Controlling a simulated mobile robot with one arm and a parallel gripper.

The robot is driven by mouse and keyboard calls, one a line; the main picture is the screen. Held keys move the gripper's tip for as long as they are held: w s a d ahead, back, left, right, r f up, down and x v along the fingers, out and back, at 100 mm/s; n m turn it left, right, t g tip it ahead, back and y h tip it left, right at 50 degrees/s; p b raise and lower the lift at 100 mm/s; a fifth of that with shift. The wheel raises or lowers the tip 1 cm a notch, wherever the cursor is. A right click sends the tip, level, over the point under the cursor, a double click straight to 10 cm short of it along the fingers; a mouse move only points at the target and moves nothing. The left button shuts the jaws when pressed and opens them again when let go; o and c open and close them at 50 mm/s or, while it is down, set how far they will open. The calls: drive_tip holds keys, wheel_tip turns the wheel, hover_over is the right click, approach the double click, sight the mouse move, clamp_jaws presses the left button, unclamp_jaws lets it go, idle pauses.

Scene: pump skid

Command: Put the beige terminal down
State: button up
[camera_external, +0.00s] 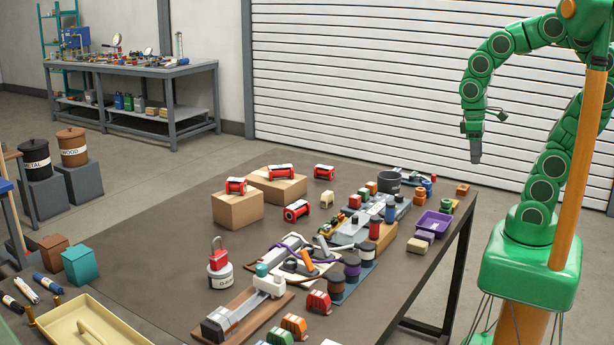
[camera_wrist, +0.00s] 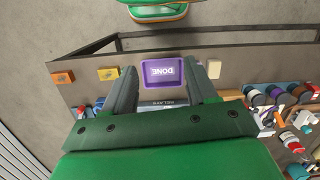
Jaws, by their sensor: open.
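My gripper (camera_external: 475,155) is open and points down, high above the table's right end. In the wrist view my gripper (camera_wrist: 162,74) has nothing held between its fingers. The purple tray (camera_wrist: 147,85) marked DONE shows below and between them; it also shows in the external view (camera_external: 447,222). A beige block (camera_external: 417,246) lies near the tray in the external view.
An orange block (camera_wrist: 62,77) lies near the table edge. Dark and purple spools (camera_wrist: 275,92) and other parts crowd the table right of the tray. Cardboard boxes (camera_external: 237,210) carry red parts. The brown tabletop (camera_external: 150,235) is clear at left.

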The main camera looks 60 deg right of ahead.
drive_tip(key=shift+s+d+f+m, duration=0.15)
drive_tip(key=shift+s+m, duration=0.15)
drive_tip(key=shift+s, duration=0.65)
drive_tip(key=shift+s+d+f+m, duration=0.15)
drive_tip(key=shift+s+m, duration=0.15)
drive_tip(key=shift+s, duration=0.65)
